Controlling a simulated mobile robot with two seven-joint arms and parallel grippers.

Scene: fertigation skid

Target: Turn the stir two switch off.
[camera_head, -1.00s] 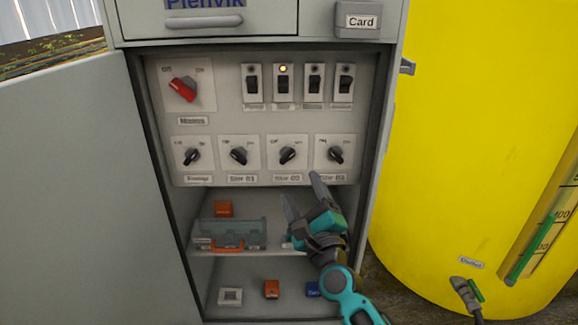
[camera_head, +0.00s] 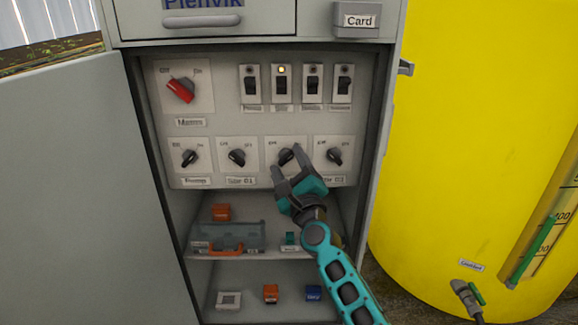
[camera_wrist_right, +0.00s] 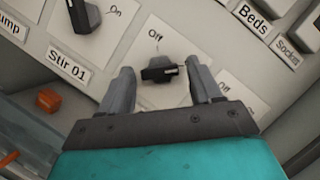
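The stir two switch is a black rotary knob (camera_head: 286,156) on a white plate, third in the lower row of the panel. In the right wrist view the knob (camera_wrist_right: 160,70) sits below the word "Off", its handle lying crosswise and not pointing at that word. My right gripper (camera_head: 286,160) is open in front of this plate. In the right wrist view its fingers (camera_wrist_right: 160,85) stand on either side of the knob, with a gap at each side. The gripper hides the switch's label. My left gripper is not in view.
Similar knobs flank it: Stir 01 (camera_head: 237,157) at left and another (camera_head: 334,156) at right. Above are a red-handled main switch (camera_head: 181,89) and several rockers. A shelf below holds a grey bin (camera_head: 228,236). The open door (camera_head: 70,190) blocks the left; a yellow tank (camera_head: 480,130) stands right.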

